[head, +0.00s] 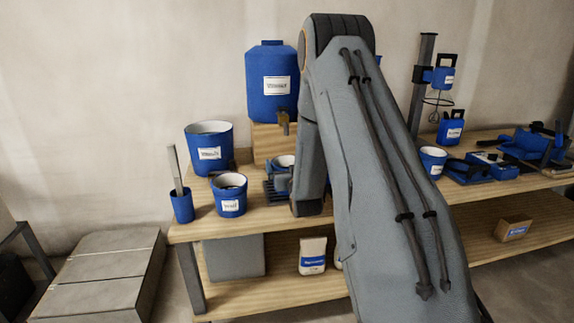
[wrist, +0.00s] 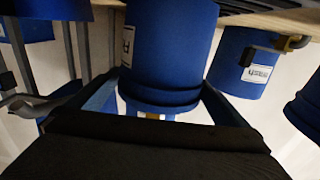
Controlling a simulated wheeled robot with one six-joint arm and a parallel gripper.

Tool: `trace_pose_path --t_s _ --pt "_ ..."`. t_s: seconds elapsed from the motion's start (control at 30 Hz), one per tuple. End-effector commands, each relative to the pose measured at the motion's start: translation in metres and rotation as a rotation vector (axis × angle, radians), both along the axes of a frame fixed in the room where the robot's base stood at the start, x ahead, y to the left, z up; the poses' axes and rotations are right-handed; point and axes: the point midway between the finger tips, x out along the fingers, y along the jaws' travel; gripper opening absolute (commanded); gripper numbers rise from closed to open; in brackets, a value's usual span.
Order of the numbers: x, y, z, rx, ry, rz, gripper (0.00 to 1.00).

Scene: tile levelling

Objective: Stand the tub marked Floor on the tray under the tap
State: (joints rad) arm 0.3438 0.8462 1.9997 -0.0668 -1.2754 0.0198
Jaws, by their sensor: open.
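A blue tub (wrist: 170,45) stands between the fingers of my gripper (wrist: 160,112) in the wrist view, which is upside down. The jaws are open around it. Its label is seen edge-on and I cannot read it. In the head view my arm hides the gripper. A white-rimmed blue tub (head: 284,161) shows beside the arm below the brass tap (head: 285,124), partly hidden, its label out of sight. The dark slatted tray (head: 270,190) lies there; slats also show beside the held-around tub in the wrist view (wrist: 262,10). I cannot tell whether that tub rests on them.
A blue tank (head: 262,86) stands on a wooden block. A large tub (head: 209,138), a smaller labelled tub (head: 229,205) and a blue holder (head: 182,206) stand at left. Another tub (head: 432,163), a mixing stand (head: 421,85) and blue tools (head: 490,165) are at right.

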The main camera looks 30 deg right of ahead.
Motion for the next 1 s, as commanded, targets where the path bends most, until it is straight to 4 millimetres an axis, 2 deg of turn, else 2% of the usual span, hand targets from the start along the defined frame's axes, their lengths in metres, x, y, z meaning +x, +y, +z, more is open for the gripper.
trace_pose_path --t_s 0.17,0.27,0.5,0.7,1.0 --pt "-0.007 0.002 0.003 0.000 0.000 0.000 0.99" --pt "-0.022 0.006 0.003 0.000 0.001 0.000 0.99" --pt "-0.070 0.020 0.003 0.002 0.002 -0.001 0.99" --pt "-0.101 0.029 0.003 0.001 0.001 0.000 0.99" --pt "-0.116 0.033 0.003 0.000 0.000 0.000 0.99"
